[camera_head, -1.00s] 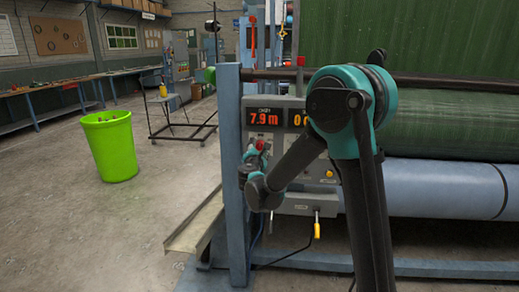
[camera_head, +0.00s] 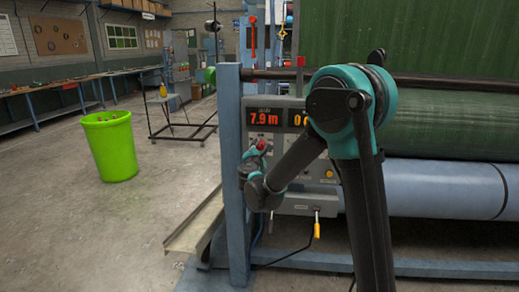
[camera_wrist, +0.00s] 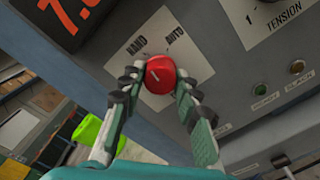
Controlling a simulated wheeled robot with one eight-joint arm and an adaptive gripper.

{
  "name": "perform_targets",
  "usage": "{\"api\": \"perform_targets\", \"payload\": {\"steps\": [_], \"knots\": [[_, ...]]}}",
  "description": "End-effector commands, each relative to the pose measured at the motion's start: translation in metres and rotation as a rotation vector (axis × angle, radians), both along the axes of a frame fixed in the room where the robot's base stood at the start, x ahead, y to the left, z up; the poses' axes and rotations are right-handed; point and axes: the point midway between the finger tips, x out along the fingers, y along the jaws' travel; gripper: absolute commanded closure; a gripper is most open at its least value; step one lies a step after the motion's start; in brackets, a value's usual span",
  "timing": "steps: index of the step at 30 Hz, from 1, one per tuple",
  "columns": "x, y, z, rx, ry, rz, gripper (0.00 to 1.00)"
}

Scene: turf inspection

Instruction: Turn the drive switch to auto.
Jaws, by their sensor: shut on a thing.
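The drive switch is a red round knob (camera_wrist: 160,74) with a white pointer line, on a pale plate (camera_wrist: 192,62) marked HAND and AUTO. The line shows on the knob's left part; I cannot tell surely which label it points to. My gripper (camera_wrist: 159,82) is shut on the knob, one dark-padded finger on each side. In the head view my gripper (camera_head: 254,157) is at the left part of the grey control box (camera_head: 291,103), and its fingers are too small to make out.
A red display (camera_head: 263,118) reads 7.9 m above the switch. A blue post (camera_head: 232,160) stands close left of my gripper. A green bin (camera_head: 110,147) stands on open floor.

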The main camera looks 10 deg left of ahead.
Motion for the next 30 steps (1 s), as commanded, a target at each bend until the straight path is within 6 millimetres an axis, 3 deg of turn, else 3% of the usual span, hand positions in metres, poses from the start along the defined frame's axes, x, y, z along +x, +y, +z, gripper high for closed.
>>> {"api": "perform_targets", "payload": {"steps": [21,30], "knots": [[-0.0006,-0.0002,-0.0002,0.641,-0.021,0.0,0.97],[-0.0007,-0.0003,-0.0003,0.838,-0.028,0.0,0.97]]}}
